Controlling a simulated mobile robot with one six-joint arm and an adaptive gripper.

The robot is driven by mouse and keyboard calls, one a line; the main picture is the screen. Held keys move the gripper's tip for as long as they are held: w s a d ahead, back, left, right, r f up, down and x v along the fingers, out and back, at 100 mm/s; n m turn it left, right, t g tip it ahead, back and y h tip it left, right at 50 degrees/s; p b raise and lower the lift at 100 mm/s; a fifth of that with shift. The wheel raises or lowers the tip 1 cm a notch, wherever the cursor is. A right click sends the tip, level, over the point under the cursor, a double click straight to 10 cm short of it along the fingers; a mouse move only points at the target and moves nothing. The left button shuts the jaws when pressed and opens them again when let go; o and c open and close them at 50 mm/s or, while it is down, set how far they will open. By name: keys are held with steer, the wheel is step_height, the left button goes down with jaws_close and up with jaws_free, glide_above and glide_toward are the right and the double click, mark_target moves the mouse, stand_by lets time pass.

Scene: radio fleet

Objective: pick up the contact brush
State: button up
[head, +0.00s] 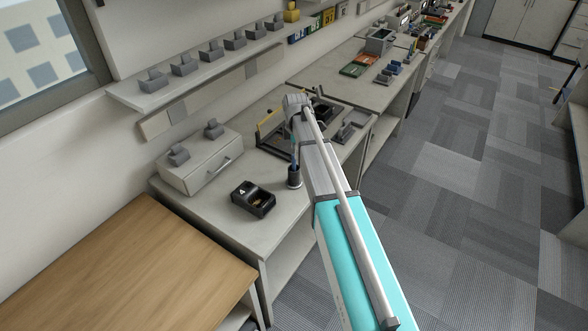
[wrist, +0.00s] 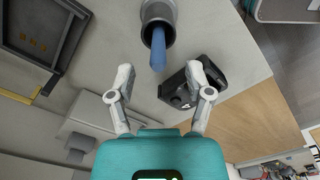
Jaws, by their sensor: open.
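The contact brush appears to be the blue-handled stick (wrist: 158,50) standing in a dark cup (wrist: 157,14) in the wrist view; its lower part is hidden in the cup. In the head view the cup (head: 294,178) stands on the grey bench beside my arm, with a thin bit of the blue handle (head: 293,159) above it. My gripper (wrist: 160,74) is open and empty in the wrist view. The handle's end points toward the gap between my fingers. I cannot tell whether any finger touches it.
A black charger-like box (head: 253,198) stands close to the cup; in the wrist view it (wrist: 181,90) lies near the right finger. A drawer box (head: 200,162) is at the back left. A dark tray (wrist: 42,28) is at the wrist view's upper left. A wooden table (head: 130,262) is in front.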

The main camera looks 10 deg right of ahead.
mark_target(294, 160)
steer(key=shift+w+a+f+b, duration=0.1)
steer(key=shift+a+f+b, duration=0.05)
steer(key=shift+f+b, duration=0.75)
steer(key=shift+w+a+f+b, duration=0.1)
steer(key=shift+a+f+b, duration=0.05)
steer(key=shift+f+b, duration=1.45)
steer(key=shift+f, duration=0.1)
jaws_close()
